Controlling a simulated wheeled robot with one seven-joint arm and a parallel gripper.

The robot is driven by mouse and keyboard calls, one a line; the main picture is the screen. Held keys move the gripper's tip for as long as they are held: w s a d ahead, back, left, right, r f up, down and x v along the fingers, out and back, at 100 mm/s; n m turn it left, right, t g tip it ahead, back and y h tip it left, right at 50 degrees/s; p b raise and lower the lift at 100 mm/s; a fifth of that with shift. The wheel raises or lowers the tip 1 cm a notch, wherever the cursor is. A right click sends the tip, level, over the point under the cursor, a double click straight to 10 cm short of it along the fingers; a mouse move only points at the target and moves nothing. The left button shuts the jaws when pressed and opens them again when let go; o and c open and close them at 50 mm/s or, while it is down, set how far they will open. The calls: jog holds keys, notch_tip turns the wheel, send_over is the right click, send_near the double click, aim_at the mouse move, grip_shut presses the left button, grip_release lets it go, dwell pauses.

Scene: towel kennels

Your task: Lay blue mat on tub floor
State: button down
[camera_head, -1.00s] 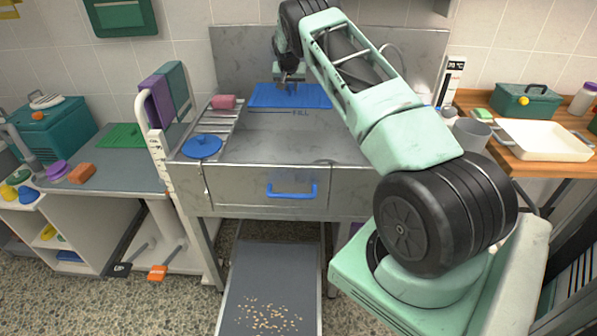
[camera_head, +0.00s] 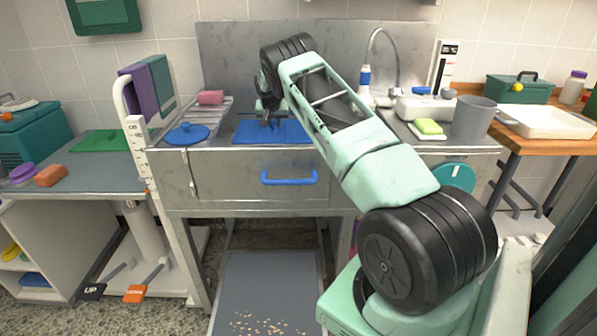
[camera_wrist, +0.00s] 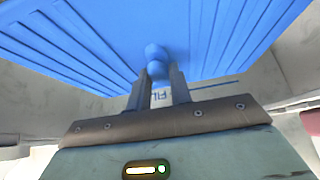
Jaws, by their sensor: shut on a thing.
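The blue mat (camera_head: 285,133) is a flat ribbed sheet with a raised knob, seen over the front rim of the steel tub (camera_head: 230,187). My gripper (camera_head: 269,122) is over the mat. In the wrist view my gripper (camera_wrist: 157,76) is shut on the mat's knob, and the ribbed mat (camera_wrist: 75,40) spreads out beyond the fingers. Grey tub walls (camera_wrist: 288,60) show around it, with part of a dark fill mark between the fingers. The front rim hides the tub floor in the head view, so I cannot tell whether the mat touches it.
A blue handle (camera_head: 289,178) juts from the tub front.

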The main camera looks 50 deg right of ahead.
notch_tip(320, 180, down, 10)
jog(key=shift+f, duration=0.1)
dwell(0.4)
jog(key=shift+f+b, duration=0.4)
jog(key=shift+f, duration=0.1)
jog(key=shift+f, duration=0.1)
jog(key=c, duration=1.3)
grip_release()
jog(key=shift+o, duration=0.2)
